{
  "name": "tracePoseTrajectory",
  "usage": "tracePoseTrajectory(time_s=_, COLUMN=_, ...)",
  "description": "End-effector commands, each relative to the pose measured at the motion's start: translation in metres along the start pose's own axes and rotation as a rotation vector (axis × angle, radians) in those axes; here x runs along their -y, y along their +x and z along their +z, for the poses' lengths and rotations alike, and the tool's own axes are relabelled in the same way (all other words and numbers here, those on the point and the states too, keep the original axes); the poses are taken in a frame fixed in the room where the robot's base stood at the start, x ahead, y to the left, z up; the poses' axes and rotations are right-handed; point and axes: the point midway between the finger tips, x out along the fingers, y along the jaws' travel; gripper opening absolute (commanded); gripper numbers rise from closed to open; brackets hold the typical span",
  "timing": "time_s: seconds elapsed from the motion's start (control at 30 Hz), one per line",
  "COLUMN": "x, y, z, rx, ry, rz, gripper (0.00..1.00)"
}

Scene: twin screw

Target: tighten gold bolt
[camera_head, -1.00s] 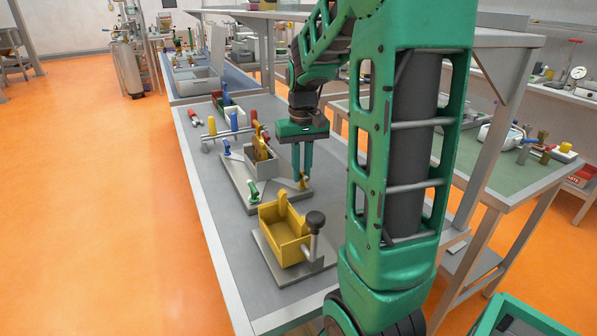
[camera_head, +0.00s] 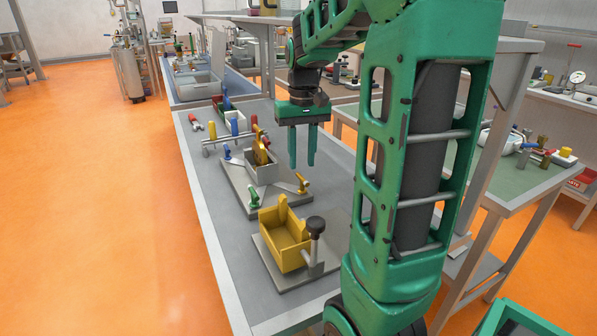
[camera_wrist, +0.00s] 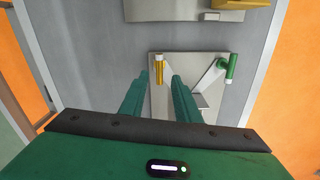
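The gold bolt (camera_head: 302,183) stands at the right corner of a grey base plate (camera_head: 285,206). It also shows in the wrist view (camera_wrist: 159,72), near the line between my fingers. A green bolt (camera_head: 253,196) is at the plate's front left corner and a blue bolt (camera_head: 227,151) at its back left. Whether the bolt is fully seated cannot be told.
A yellow box (camera_head: 290,258) with a black-knobbed post (camera_head: 316,228) stands on another plate nearer the front. Behind are a rack of coloured tools (camera_head: 233,137) and red-handled items (camera_head: 195,122). Bare table (camera_head: 215,205) lies to the left.

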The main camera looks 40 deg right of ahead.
Motion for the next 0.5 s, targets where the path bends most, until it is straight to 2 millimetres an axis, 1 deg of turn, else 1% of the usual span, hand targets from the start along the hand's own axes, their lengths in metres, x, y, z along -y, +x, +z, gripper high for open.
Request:
tracePoseTrajectory(time_s=0.03, x=0.000, y=-0.010, z=-0.001, rx=-0.003, ry=-0.001, rz=0.000, gripper=0.30)
tracePoseTrajectory(time_s=0.2, x=0.000, y=-0.035, z=-0.001, rx=-0.002, ry=0.000, rz=0.000, gripper=0.30)
tracePoseTrajectory(time_s=0.33, x=0.001, y=-0.045, z=-0.001, rx=-0.001, ry=0.000, rz=0.000, gripper=0.30)
tracePoseTrajectory(time_s=0.5, x=0.001, y=-0.049, z=-0.001, rx=0.001, ry=-0.001, rz=0.000, gripper=0.30)
